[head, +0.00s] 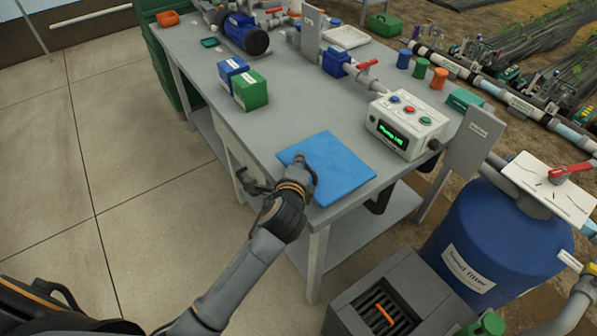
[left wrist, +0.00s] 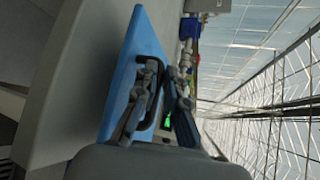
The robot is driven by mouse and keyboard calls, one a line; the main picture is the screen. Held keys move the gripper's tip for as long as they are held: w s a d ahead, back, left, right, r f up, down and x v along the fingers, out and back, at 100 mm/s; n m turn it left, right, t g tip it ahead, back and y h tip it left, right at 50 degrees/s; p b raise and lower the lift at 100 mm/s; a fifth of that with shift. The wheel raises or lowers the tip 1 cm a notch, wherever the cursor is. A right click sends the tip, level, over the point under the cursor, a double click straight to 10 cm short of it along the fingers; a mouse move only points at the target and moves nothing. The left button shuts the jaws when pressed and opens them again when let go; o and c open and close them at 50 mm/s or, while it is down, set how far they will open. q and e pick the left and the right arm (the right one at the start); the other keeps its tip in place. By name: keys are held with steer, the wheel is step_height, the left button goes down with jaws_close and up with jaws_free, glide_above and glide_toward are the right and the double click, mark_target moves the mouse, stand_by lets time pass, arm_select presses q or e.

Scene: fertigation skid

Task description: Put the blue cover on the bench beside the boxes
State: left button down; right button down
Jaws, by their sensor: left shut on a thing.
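The blue cover (head: 338,172) is a flat square panel at the near end of the bench (head: 300,110), left of the control box. Its handle is dark in the left wrist view, where the cover (left wrist: 135,60) stands edge-on. My left gripper (head: 302,168) is shut on the cover's handle, over the panel's left part. I cannot tell whether the cover touches the bench top or is just above it. The boxes are a blue one (head: 232,72) and a green one (head: 250,92), side by side farther back, apart from the cover. My right gripper is not in view.
The white control box (head: 405,125) with a green display stands close right of the cover. A blue motor (head: 245,35) and pipework with a red-handled valve (head: 366,65) are farther back. Bare bench top lies between the boxes and the cover.

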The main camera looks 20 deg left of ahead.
arm_select(q)
steer(key=shift+w+a+f, duration=0.1)
steer(key=shift+w+f, duration=0.45)
steer(key=shift+f, duration=0.05)
steer(key=f, duration=0.3)
steer(key=shift+w+f, duration=0.2)
steer(key=shift+f, duration=0.05)
steer(key=c, duration=1.4)
jaws_free()
steer(key=shift+f, duration=0.1)
steer(key=shift+s, duration=0.1)
steer(key=v, duration=1.2)
